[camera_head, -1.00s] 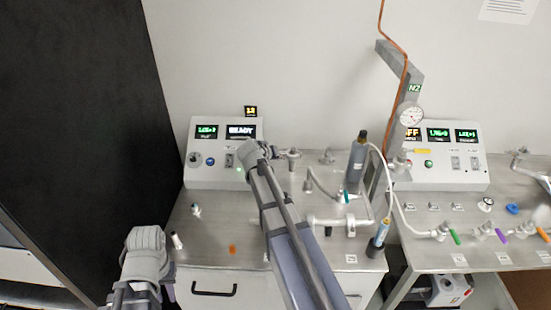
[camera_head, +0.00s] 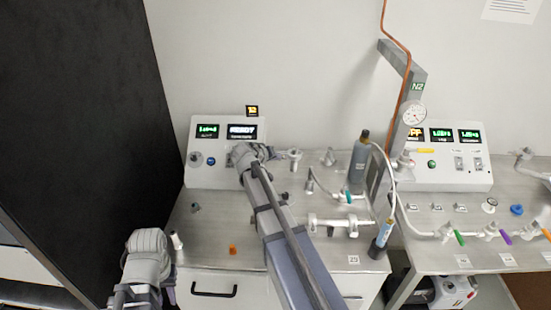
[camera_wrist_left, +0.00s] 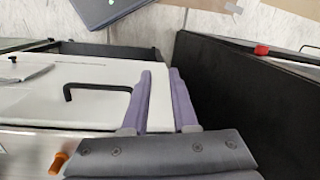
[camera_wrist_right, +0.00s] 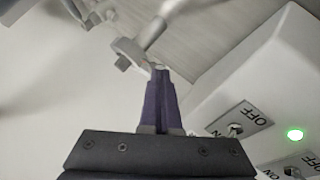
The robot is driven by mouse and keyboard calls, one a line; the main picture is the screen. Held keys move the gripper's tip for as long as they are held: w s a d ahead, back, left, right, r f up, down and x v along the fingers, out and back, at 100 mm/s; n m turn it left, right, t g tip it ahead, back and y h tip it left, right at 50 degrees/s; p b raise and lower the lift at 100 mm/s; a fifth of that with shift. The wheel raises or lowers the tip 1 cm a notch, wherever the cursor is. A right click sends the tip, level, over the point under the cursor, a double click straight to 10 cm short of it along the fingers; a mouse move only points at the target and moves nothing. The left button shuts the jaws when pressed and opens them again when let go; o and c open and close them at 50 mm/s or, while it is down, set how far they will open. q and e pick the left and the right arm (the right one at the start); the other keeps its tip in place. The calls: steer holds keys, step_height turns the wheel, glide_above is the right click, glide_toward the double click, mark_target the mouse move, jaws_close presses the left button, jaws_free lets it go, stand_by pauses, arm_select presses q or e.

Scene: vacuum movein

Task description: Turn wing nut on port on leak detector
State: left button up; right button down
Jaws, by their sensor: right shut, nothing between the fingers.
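The leak detector (camera_head: 222,172) is the white box with lit displays at the back of the left bench; its side with OFF switches also shows in the right wrist view (camera_wrist_right: 255,95). A grey metal fitting (camera_wrist_right: 130,52) with a protruding tab lies just beyond my right gripper (camera_wrist_right: 161,72), whose purple fingers are shut and empty. I cannot tell whether the fingertips touch it, or whether the tab is the wing nut. In the head view my right wrist hides these fingers. My left gripper (camera_wrist_left: 160,78) is open and empty above the bench's front drawer.
A metal port (camera_head: 293,158) stands right of my right wrist. A horizontal metal pipe (camera_head: 335,222) and a grey cylinder (camera_head: 359,160) with a hose are further right. A white-capped part (camera_head: 176,240) and an orange piece (camera_head: 233,250) are near the front. A black panel (camera_head: 80,130) stands left.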

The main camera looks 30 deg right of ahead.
steer(key=shift+w+a+f+n+g+h+b, duration=0.15)
steer(key=shift+f+n+g+h+b, duration=0.2)
steer(key=shift+n+h+b, duration=0.75)
stand_by(2.1)
steer(key=shift+a+f+m+b, duration=0.1)
steer(key=shift+f+m+b, duration=0.25)
steer(key=shift+m+b, duration=0.25)
stand_by(4.2)
